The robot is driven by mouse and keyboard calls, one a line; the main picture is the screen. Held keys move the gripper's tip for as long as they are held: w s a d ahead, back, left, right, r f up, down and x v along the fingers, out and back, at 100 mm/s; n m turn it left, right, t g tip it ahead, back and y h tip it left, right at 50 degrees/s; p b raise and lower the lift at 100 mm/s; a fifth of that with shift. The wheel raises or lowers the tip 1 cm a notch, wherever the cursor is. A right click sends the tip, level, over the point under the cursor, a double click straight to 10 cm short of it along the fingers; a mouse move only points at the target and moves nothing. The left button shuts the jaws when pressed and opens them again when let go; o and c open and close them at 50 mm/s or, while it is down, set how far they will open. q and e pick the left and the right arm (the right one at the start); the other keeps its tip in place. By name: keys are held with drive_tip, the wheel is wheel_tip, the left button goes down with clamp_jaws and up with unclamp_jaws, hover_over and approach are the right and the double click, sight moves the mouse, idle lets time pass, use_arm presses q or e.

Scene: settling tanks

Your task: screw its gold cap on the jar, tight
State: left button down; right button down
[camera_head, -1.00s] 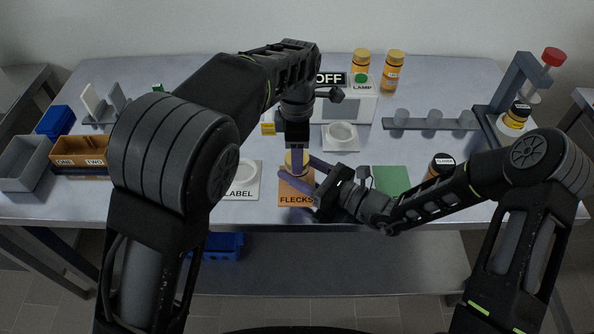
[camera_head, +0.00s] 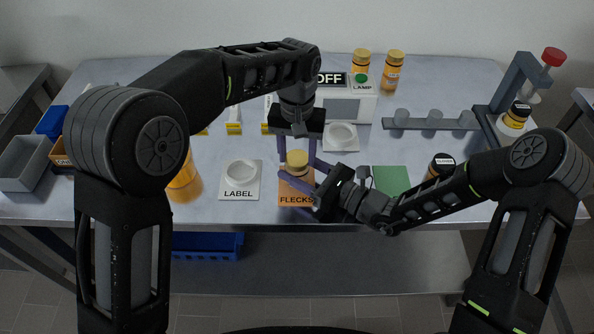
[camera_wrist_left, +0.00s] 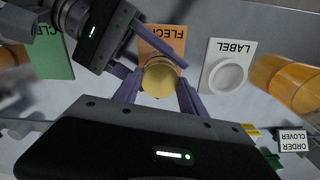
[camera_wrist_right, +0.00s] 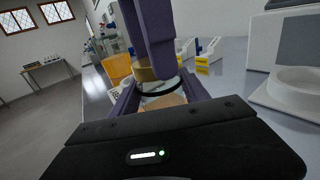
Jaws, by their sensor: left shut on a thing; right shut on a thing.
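The jar stands on the orange FLECKS mat (camera_head: 297,199), with its gold cap (camera_head: 297,158) on top; the jar's body is mostly hidden. The cap also shows in the left wrist view (camera_wrist_left: 160,80) and the right wrist view (camera_wrist_right: 155,72). My left gripper (camera_head: 298,160) points down from above, shut on the gold cap with a purple finger on each side. My right gripper (camera_head: 308,190) comes in low from the right, shut on the jar's body below the cap. I cannot tell how tightly the cap sits.
A white LABEL plate (camera_head: 222,190) lies left of the mat and a green mat (camera_head: 391,181) right of it. An amber jar (camera_head: 184,183) stands close to my left arm. The LAMP box (camera_head: 345,107) stands behind, and a grey stand (camera_head: 512,90) at right.

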use_arm(q)
drive_tip(key=m, duration=1.5)
drive_tip(key=shift+m, duration=0.3)
drive_tip(key=c, duration=0.7)
unclamp_jaws()
drive_tip(key=shift+o, duration=0.2)
drive_tip(key=shift+r, duration=2.25)
drive_tip(key=shift+c, duration=0.2)
